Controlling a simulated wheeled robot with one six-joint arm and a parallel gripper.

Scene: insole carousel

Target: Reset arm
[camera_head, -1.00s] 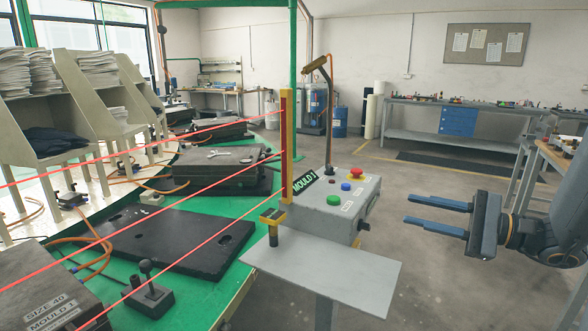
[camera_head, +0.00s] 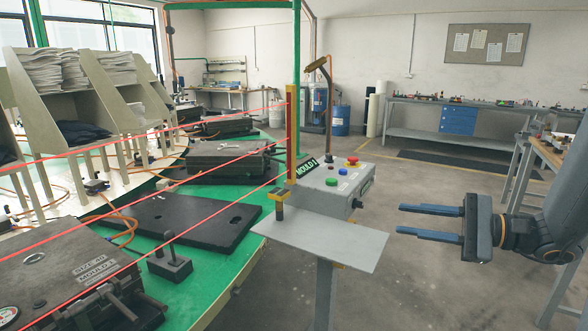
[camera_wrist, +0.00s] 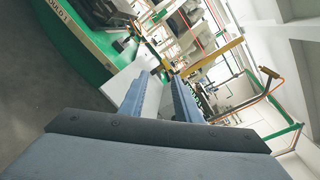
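My gripper (camera_head: 432,220) is at the right of the head view, held in the air to the right of the control box. Its two blue fingers point left and are apart, with nothing between them. The wrist view shows the same open fingers (camera_wrist: 160,92), also empty. A grey plate (camera_head: 325,240) on a post stands in front of the box, apart from the gripper.
Red light beams (camera_head: 150,195) cross the front of the green carousel (camera_head: 215,270), ending at a yellow post (camera_head: 293,135). A black slab (camera_head: 185,222) and a closed mould (camera_head: 70,265) lie on the carousel. A workbench (camera_head: 545,150) stands at the right. The floor between is clear.

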